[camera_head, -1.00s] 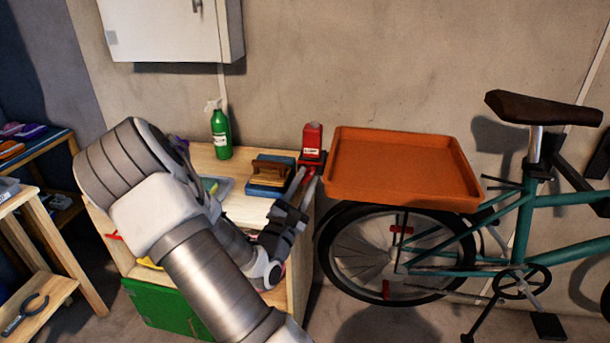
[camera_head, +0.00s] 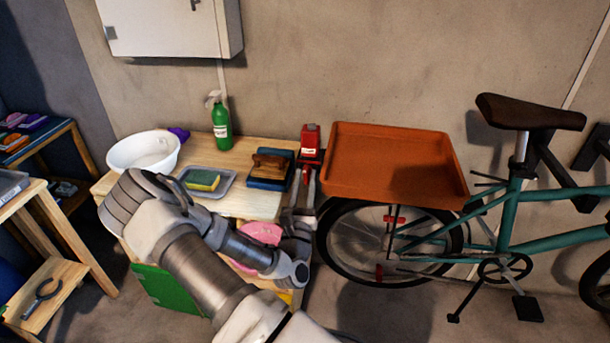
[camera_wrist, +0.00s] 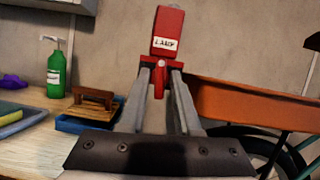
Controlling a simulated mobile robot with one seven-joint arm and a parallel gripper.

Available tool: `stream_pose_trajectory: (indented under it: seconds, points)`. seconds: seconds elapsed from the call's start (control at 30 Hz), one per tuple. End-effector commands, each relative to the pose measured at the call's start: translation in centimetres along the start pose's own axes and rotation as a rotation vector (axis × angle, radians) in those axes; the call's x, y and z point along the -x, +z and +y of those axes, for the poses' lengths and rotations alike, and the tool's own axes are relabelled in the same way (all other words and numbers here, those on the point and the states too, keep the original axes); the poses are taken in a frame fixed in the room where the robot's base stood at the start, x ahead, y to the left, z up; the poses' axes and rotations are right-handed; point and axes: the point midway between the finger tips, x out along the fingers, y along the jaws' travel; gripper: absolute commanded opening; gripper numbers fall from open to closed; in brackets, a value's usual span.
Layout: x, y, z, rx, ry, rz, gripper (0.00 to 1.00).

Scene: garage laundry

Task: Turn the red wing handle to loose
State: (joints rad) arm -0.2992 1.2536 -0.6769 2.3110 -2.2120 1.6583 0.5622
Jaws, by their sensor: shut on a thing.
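The red clamp block (camera_head: 311,137) stands at the right end of the wooden bench, beside the orange tray; its white label shows in the wrist view (camera_wrist: 165,43). The red wing handle (camera_wrist: 160,80) sits below the block and hangs roughly upright between my fingers in the wrist view. My gripper (camera_wrist: 160,72) is shut on the wing handle, one grey finger on each side. In the head view my gripper (camera_head: 311,170) reaches up to the clamp from the front of the bench. The wing handle is mostly hidden there.
The orange tray (camera_head: 395,188) is close on the right, above the teal bicycle's (camera_head: 507,235) rear wheel. To the left on the bench are a wooden-handled brush (camera_head: 270,163), a sponge tray (camera_head: 190,188), a green spray bottle (camera_head: 221,128) and a white bowl (camera_head: 143,152).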

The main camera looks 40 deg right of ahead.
Motion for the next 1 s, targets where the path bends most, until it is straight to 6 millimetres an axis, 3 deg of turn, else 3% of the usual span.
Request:
stream_pose_trajectory:
  seconds: [0.47, 0.5, 0.57, 1.0]
  points:
    - [0.10, -0.13, -0.03, 0.015, 0.005, 0.003, 0.00]
    - [0.10, -0.13, -0.03, 0.015, 0.005, 0.003, 0.33]
    - [0.10, -0.12, -0.03, 0.015, 0.005, 0.003, 0.44]
    - [0.12, -0.12, 0.14, 0.013, 0.005, 0.001, 0.45]
